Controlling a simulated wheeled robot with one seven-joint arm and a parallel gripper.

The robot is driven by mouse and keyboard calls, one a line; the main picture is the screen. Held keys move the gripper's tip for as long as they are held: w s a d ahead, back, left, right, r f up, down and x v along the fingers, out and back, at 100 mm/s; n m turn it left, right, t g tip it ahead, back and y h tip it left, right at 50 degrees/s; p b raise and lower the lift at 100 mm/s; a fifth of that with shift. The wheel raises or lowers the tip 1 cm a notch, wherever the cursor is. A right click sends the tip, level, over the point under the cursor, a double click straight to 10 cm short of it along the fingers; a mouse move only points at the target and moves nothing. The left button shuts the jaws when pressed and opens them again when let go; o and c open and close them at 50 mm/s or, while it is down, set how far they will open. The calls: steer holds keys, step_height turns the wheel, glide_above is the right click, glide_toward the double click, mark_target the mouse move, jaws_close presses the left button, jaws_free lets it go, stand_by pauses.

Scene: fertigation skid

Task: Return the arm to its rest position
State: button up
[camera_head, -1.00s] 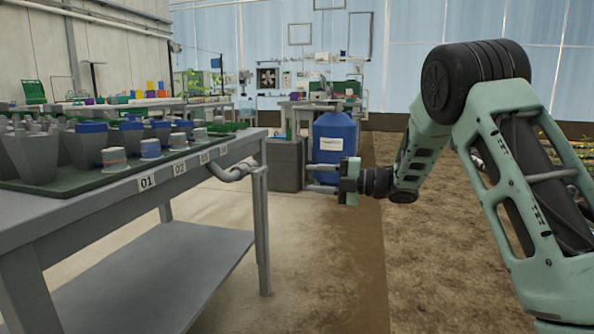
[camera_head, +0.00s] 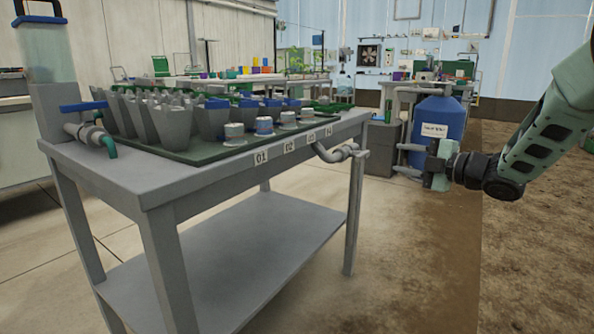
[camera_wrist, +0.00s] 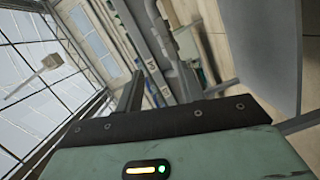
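My arm comes in from the right in the head view, bent low, with my gripper (camera_head: 401,159) pointing left. Its two grey fingers stand apart with nothing visible between them. It hangs in the air right of the grey bench (camera_head: 178,180), in front of the blue barrel (camera_head: 437,119) in the picture. In the wrist view, the green gripper body fills the bottom and a dark finger reaches up from it; no held object shows. The upper part of my arm is out of the head view.
The bench carries a green tray (camera_head: 190,157) with grey pots and several white-and-blue cups, above number labels. A grey pipe (camera_head: 335,153) sticks out at its right end. A valve (camera_head: 92,133) and a clear tank (camera_head: 45,50) are at left. Open floor lies right of the bench.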

steer(key=s+a+f+m+g+h+p, duration=0.1)
steer(key=s+a+m+g+h+p, duration=0.45)
steer(key=s+a+m, duration=0.7)
steer(key=s+a+f+m+g+h+p, duration=0.1)
steer(key=s+m+g+h, duration=0.2)
steer(key=s, duration=1.3)
steer(key=s+a+f+m+g+h+p, duration=0.15)
steer(key=s+g, duration=0.35)
steer(key=s, duration=1.1)
step_height(320, 180, up, 37)
steer(key=n+p, duration=0.1)
steer(key=p, duration=3.6)
steer(key=shift+w+d+r+h, duration=0.2)
steer(key=shift+w+d+h, duration=0.1)
steer(key=shift+t, duration=0.25)
